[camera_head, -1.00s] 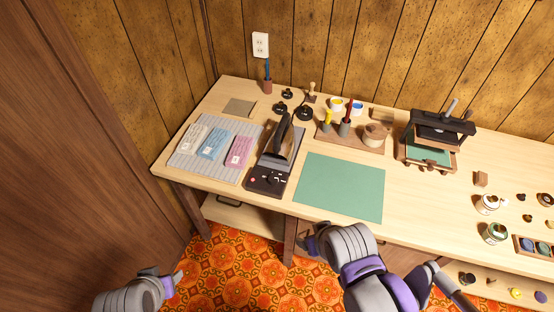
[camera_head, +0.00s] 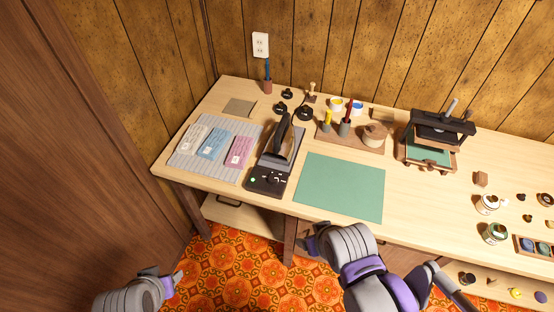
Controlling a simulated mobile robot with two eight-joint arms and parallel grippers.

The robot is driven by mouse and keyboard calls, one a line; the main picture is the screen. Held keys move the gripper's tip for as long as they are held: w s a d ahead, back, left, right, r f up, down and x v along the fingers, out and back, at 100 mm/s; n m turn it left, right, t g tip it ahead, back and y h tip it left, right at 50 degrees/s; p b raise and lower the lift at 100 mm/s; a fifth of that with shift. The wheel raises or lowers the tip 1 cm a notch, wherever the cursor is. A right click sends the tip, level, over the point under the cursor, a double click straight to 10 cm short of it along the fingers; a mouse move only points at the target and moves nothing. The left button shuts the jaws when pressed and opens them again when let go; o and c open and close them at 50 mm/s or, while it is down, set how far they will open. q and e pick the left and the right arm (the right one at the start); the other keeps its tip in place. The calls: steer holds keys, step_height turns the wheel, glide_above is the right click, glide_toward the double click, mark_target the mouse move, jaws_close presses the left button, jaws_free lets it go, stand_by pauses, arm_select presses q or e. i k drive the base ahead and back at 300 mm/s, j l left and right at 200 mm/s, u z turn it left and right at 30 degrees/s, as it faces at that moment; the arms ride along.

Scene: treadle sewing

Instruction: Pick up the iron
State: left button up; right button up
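The iron (camera_head: 282,132), dark with a black upper part and a brownish lower side, rests tilted on a grey and black stand (camera_head: 269,181) on the table. The stand's front panel has dark buttons and a lit green light (camera_head: 253,180). My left gripper (camera_head: 176,279) is low over the floor at the lower left, apart from the table. My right gripper (camera_head: 312,240) is in front of the table edge, below and to the right of the iron. Neither touches the iron. The fingers are too small and partly hidden to tell their opening.
A grey striped board (camera_head: 184,163) with three coloured cards lies left of the stand. A green mat (camera_head: 340,187) lies to its right. Black round pieces (camera_head: 304,113) and a wooden tray (camera_head: 350,137) stand behind. A black press (camera_head: 438,135) stands farther right.

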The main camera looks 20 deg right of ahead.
mark_target(279, 149)
steer(key=i+j+u, duration=0.1)
steer(key=i, duration=0.3)
steer(key=i+j+u, duration=0.1)
steer(key=i, duration=0.35)
